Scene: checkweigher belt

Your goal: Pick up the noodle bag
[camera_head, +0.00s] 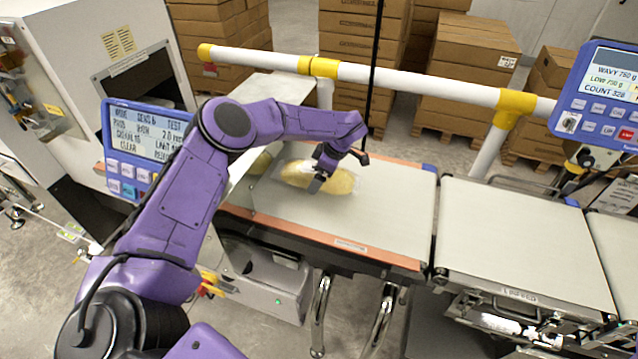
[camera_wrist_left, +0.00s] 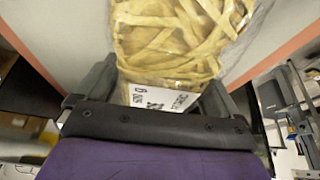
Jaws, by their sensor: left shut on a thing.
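The noodle bag (camera_head: 339,182) is a clear bag of yellow noodles with a white label, lying on the pale belt (camera_head: 390,215) near its left end. It fills the upper middle of the left wrist view (camera_wrist_left: 180,40). My left gripper (camera_head: 318,183) is over the bag, with its fingers on either side of it. The left gripper is shut on the bag, and in the left wrist view the two fingers (camera_wrist_left: 162,92) flank the labelled end. The bag's underside is hidden, so I cannot tell whether it touches the belt. My right gripper is not in view.
A white rail with yellow joints (camera_head: 420,83) runs behind the belt. Display panels stand at left (camera_head: 150,145) and right (camera_head: 602,95). The belt right of the bag is clear.

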